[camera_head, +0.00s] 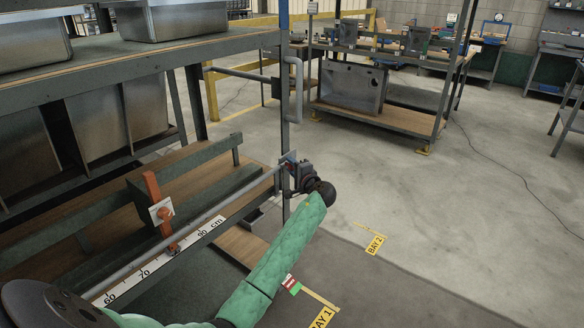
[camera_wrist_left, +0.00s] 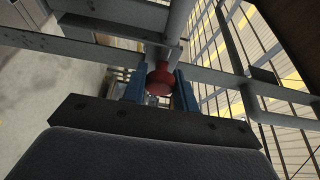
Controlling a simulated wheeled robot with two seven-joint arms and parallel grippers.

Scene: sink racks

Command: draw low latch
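A long grey rod (camera_head: 215,216), apparently the low latch, lies along the front edge of the lower shelf. A red knob (camera_wrist_left: 160,80) is at its end in the left wrist view. My left gripper (camera_head: 290,165) is at the rod's right end, by the rack's front upright. The left wrist view shows its two blue fingers (camera_wrist_left: 160,90) on either side of the knob, with no clear gap, so it looks shut on the knob. In the head view the gripper mostly hides the knob. My right gripper is not in view.
An orange upright piece with a white tag (camera_head: 161,211) stands behind the rod, beside a scale strip (camera_head: 150,264) marked in cm. Metal basins (camera_head: 172,18) sit on the upper shelf. A grey bent handle (camera_head: 297,90) is on the upright. The floor (camera_head: 400,180) to the right is open.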

